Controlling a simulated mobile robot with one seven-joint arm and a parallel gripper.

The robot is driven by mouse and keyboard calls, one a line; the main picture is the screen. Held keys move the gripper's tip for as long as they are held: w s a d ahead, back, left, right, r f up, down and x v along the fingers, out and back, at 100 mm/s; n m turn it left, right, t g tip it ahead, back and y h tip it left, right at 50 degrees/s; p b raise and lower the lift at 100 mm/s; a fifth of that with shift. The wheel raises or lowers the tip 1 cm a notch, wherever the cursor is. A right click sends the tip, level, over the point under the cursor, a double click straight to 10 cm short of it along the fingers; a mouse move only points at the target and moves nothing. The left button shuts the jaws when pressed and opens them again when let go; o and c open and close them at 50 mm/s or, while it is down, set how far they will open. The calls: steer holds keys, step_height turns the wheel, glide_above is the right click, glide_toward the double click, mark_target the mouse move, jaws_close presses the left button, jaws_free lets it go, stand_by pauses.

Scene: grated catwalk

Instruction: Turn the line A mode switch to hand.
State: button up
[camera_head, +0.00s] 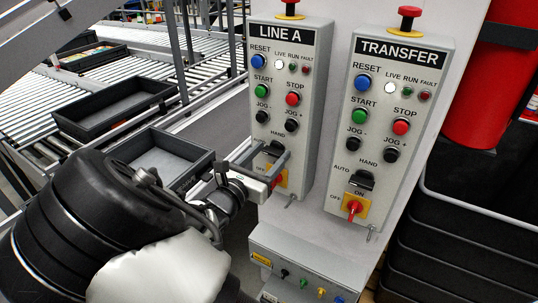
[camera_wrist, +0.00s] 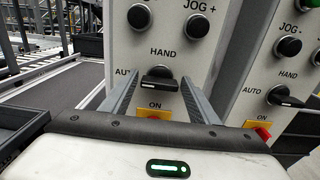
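The grey LINE A panel (camera_head: 308,120) stands in the middle of the head view. Its black mode switch (camera_wrist: 158,80) is below the HAND label in the wrist view, with AUTO marked at its left. The knob's handle lies roughly level, not up toward HAND; I cannot tell its exact pointer direction. My gripper (camera_wrist: 162,77) is open, with one finger to the left and one to the right of the knob. Clear gaps show on both sides, so neither finger appears to grip it. In the head view my gripper (camera_head: 273,153) partly covers the switch.
A yellow-backed red ON/OFF switch (camera_wrist: 153,114) sits just below the mode switch, partly hidden by my gripper. The similar TRANSFER panel (camera_head: 385,130) stands close on the right. Black JOG buttons (camera_head: 291,125) are above. A conveyor with dark trays (camera_head: 115,108) lies left.

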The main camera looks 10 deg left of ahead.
steer(key=c, duration=0.7)
steer(key=shift+m, duration=0.3)
steer(key=m+b, duration=0.2)
steer(key=m, duration=0.1)
steer(key=shift+f+b, duration=0.2)
steer(key=shift+b, duration=0.15)
steer(key=m+b, duration=0.3)
steer(key=m, duration=0.1)
steer(key=shift+d+f+b, duration=0.1)
steer(key=shift+d+b, duration=0.05)
steer(key=shift+b, duration=0.15)
steer(key=m+b, duration=1)
steer(key=b, duration=0.4)
steer(key=shift+m, duration=0.3)
